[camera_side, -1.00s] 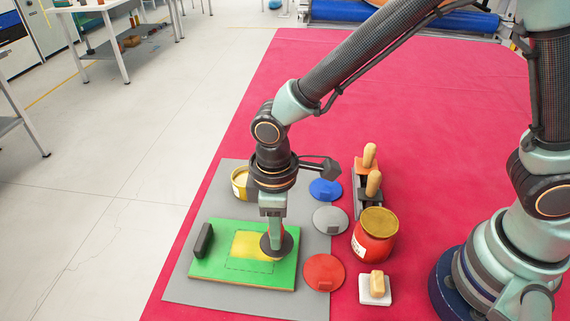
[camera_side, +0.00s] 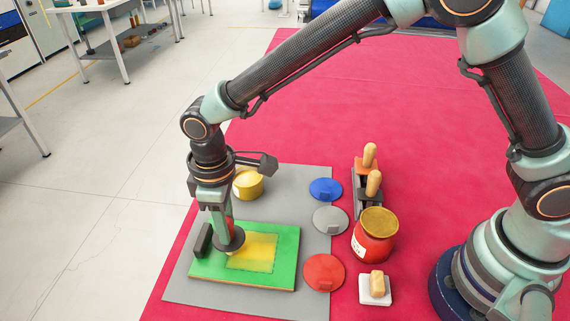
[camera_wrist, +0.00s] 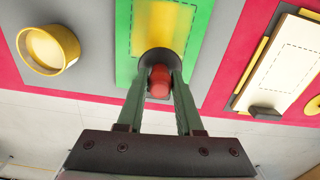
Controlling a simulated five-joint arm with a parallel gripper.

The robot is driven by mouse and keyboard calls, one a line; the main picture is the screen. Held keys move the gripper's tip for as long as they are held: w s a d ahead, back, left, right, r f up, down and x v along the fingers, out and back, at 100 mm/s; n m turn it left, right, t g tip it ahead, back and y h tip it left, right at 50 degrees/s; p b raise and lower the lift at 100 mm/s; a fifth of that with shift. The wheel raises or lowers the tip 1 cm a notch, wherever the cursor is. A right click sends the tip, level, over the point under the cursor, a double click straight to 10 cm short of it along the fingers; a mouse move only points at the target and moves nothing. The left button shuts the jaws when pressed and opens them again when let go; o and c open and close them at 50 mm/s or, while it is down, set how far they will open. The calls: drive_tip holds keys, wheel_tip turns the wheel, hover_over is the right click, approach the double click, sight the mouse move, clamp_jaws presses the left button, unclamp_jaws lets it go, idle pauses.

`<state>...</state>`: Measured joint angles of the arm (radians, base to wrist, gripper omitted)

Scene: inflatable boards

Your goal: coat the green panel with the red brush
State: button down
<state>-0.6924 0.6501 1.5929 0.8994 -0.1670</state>
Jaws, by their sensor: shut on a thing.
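The green panel (camera_side: 274,281) lies on the grey mat (camera_side: 190,287), with a dashed rectangle on it. A yellow coat (camera_side: 253,253) covers most of that rectangle. My gripper (camera_side: 227,217) is above the panel's left part, shut on the red brush. The brush's red handle shows between the fingers in the wrist view (camera_wrist: 160,82). Its dark round guard (camera_side: 230,241) is low over the coat's left end and hides the bristles, so contact cannot be told. A black block (camera_side: 203,240) stands at the panel's left edge. A yellow pot (camera_side: 249,185) stands behind the panel.
Blue (camera_side: 325,190), grey (camera_side: 330,219) and red (camera_side: 324,272) discs lie right of the panel. Beyond them are a red jar (camera_side: 374,238), a rack with wooden-handled tools (camera_side: 372,185) and a white block (camera_side: 375,289). The wrist view shows a cream board (camera_wrist: 284,62) at right.

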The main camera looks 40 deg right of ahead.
drive_tip(key=shift+w+a, duration=0.3)
drive_tip(key=shift+s+a, duration=0.4)
drive_tip(key=shift+s, duration=0.25)
drive_tip(key=shift+s+d, duration=2.9)
drive_tip(key=shift+d, duration=0.1)
drive_tip(key=shift+s+d+r, duration=0.15)
drive_tip(key=shift+s+d, duration=0.3)
wheel_tip(320, 180, up, 8)
